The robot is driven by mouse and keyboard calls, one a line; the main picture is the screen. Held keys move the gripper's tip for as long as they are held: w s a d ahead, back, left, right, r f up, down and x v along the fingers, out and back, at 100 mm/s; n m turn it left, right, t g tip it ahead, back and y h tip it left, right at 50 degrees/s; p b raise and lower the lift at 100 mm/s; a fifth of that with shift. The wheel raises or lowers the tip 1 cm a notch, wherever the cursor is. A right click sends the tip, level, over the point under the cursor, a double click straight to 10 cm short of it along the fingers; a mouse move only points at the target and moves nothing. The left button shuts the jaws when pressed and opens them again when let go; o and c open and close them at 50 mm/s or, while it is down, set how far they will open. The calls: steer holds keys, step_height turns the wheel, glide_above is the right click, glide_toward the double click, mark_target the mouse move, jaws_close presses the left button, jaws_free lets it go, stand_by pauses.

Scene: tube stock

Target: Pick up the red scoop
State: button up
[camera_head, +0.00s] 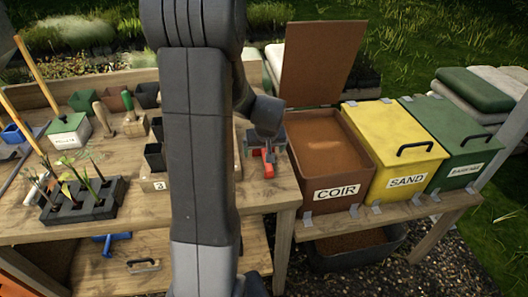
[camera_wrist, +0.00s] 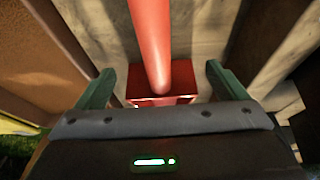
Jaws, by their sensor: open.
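The red scoop (camera_head: 268,168) lies on the wooden bench at its right end, beside the coir bin, partly hidden by my gripper (camera_head: 265,140) in the head view. In the wrist view the red scoop (camera_wrist: 153,45) shows a long round handle running down to a boxy red part between my fingers. My gripper (camera_wrist: 158,87) is open, with one green finger on each side of the scoop. A gap shows between each finger and the scoop, and I cannot tell the height between them.
The open coir bin (camera_head: 352,165) stands just right of the scoop, its lid (camera_head: 322,62) raised. A yellow sand bin (camera_head: 402,133) and a green bin (camera_head: 455,135) stand further right. A dark tray with plants (camera_head: 85,205) and several pots crowd the bench at left.

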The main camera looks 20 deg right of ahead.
steer(key=shift+f, duration=0.1)
steer(key=c, duration=1.4)
steer(key=shift+o, duration=0.2)
